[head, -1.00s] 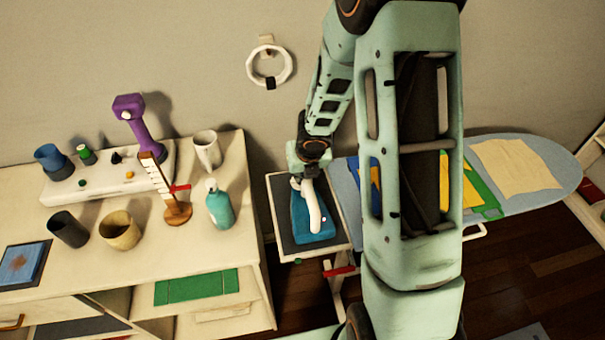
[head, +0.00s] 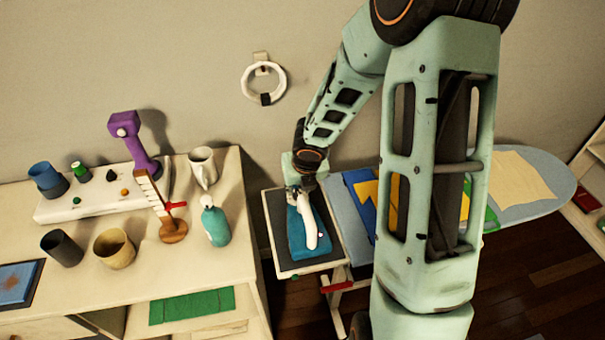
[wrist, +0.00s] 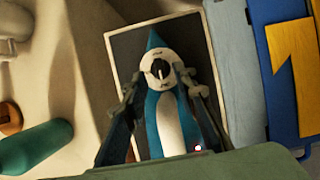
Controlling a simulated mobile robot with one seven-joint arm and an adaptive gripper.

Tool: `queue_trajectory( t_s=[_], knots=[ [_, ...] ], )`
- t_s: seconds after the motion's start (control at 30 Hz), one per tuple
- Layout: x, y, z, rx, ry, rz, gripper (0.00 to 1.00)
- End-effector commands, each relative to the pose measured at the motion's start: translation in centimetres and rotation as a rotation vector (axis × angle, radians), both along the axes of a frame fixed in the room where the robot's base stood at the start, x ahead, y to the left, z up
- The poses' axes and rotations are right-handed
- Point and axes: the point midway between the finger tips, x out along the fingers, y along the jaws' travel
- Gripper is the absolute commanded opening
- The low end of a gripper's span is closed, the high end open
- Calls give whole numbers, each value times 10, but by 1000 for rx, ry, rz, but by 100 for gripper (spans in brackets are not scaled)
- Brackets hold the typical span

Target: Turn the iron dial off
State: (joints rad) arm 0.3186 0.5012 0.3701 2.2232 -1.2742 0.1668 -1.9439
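The iron (head: 296,235) is blue with a white handle and lies on a dark, pale-rimmed rest (head: 272,222) at the ironing board's left end. In the wrist view the iron's dial (wrist: 158,69) is a white disc with a dark bar knob, pointing roughly up and down the picture. Its small markings are too blurred to read. A small red light (wrist: 198,148) shows near the handle's base. My gripper (wrist: 156,78) is open, with one finger on each side of the dial. I cannot tell whether the fingers touch it. In the head view my gripper (head: 301,188) hides the dial.
A cabinet (head: 200,262) on the left holds cups, a teal bottle (head: 215,224), a wooden stand (head: 173,230) and a purple device (head: 125,122). The ironing board (head: 545,180) with folded cloths extends right. A white ring (head: 283,75) hangs on the wall.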

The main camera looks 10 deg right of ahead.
Motion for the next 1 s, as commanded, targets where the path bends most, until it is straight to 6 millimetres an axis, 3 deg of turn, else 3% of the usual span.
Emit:
queue_trajectory(
  t_s=[0.6, 1.0],
  knots=[
    [-24, -2, 61, -2, -4, -4, 26],
    [-34, -1, 86, 0, -3, -1, 26]
  ],
)
